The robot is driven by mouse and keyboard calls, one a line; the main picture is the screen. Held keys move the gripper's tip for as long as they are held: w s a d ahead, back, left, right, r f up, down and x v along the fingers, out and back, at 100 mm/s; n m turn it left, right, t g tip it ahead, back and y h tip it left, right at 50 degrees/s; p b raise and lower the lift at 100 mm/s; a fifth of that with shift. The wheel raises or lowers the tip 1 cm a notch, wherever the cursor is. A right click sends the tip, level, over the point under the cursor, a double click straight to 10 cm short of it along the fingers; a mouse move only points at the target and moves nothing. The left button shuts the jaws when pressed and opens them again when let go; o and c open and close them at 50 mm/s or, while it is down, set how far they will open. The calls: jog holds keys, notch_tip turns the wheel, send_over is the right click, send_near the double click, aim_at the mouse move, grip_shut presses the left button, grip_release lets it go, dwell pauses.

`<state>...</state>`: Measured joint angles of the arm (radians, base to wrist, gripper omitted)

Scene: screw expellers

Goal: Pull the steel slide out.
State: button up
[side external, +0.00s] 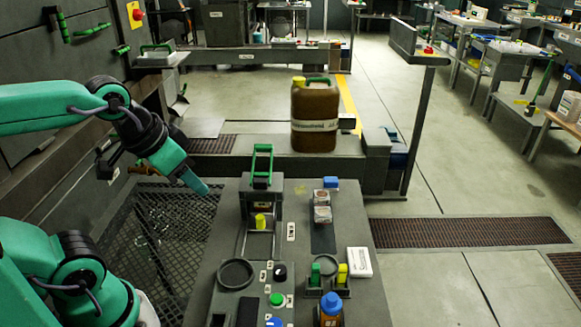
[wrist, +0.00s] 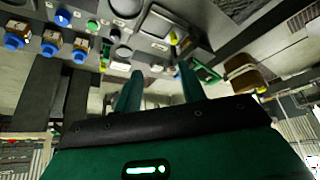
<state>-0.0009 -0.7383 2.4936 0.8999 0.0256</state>
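A grey steel housing (side external: 248,188) with an upright green loop handle (side external: 262,160) stands at the back of the bench panel. In front of it is a steel frame (side external: 259,243) with a yellow knob (side external: 260,221). This looks like the slide, but I cannot tell exactly which part slides. My gripper (side external: 202,188) is left of the housing, angled down and apart from it. In the wrist view my gripper (wrist: 160,72) has its two fingers spread with nothing between them. A yellow knob (wrist: 174,38) and a green handle (wrist: 207,73) show beyond the fingertips.
A round dish (side external: 236,273), a green button (side external: 277,299) and a blue-capped bottle (side external: 331,308) are on the front panel. A large brown jug (side external: 315,117) is behind. A mesh grating (side external: 160,240) lies left of the bench.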

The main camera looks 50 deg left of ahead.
jog(key=w+m, duration=0.1)
jog(key=m+g, duration=0.5)
jog(key=m, duration=1.7)
send_near(260, 217)
jog(key=shift+w, duration=0.1)
jog(key=shift+w+a+f+m+g, duration=0.1)
jog(key=shift+w+f+m+g, duration=0.2)
jog(key=shift+f+m, duration=0.15)
jog(key=shift+f, duration=0.1)
jog(key=shift+s+f, duration=0.1)
jog(key=shift+f, duration=3.7)
grip_shut()
